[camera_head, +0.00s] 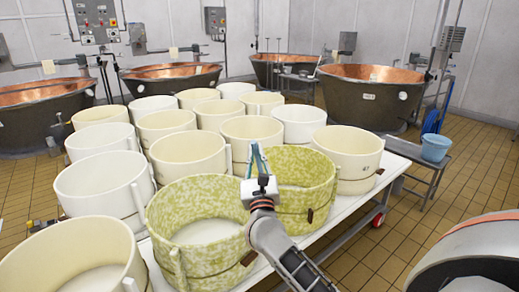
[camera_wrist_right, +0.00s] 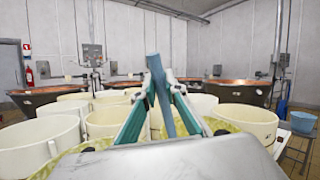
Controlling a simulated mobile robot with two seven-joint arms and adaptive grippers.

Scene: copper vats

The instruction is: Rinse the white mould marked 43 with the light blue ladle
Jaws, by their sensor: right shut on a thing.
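My right gripper (camera_head: 256,158) is above the front of the table, over the near green-mottled moulds. In the right wrist view its teal fingers (camera_wrist_right: 160,88) are closed on a straight blue-grey bar (camera_wrist_right: 160,95), which looks like the handle of the light blue ladle; no ladle bowl is visible. White moulds stand at the left (camera_head: 100,190) and back right (camera_head: 300,122) of the group. A cream mould (camera_head: 345,158) at the right end bears a small dark number that I cannot read surely. I cannot tell which mould is marked 43. My left gripper is not in view.
Many cream moulds crowd the white table (camera_head: 335,232), with two green-mottled ones (camera_head: 190,215) in front. Copper vats (camera_head: 370,95) line the back. A light blue bucket (camera_head: 436,147) stands on a low stand at the right.

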